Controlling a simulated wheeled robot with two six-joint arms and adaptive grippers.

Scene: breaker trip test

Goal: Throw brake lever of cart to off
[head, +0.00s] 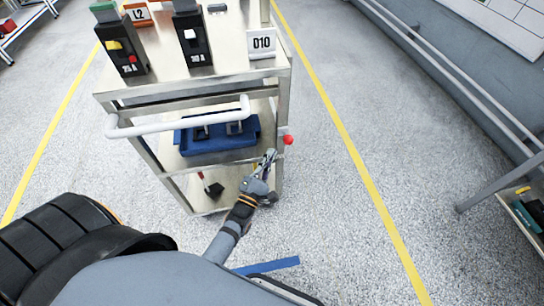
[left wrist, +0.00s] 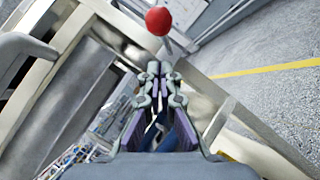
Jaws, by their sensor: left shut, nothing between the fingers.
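The cart (head: 190,87) is a pale metal trolley with shelves and a white push handle (head: 180,122). A lever with a red ball knob (head: 288,139) sticks out at its right side, by the front right post. My left gripper (head: 269,156) is shut and empty, just below and left of the knob. In the left wrist view the red knob (left wrist: 158,21) is above and beyond the closed fingertips (left wrist: 153,68), apart from them, with a thin grey rod behind it. The lever's pivot is hidden. My right gripper is out of view.
Breakers (head: 122,50) and a "010" sign (head: 262,43) stand on the cart top. A blue tray (head: 215,139) sits on the middle shelf. A small red and black item (head: 212,188) is low down. Speckled floor is open to the right, past a yellow line (head: 345,135).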

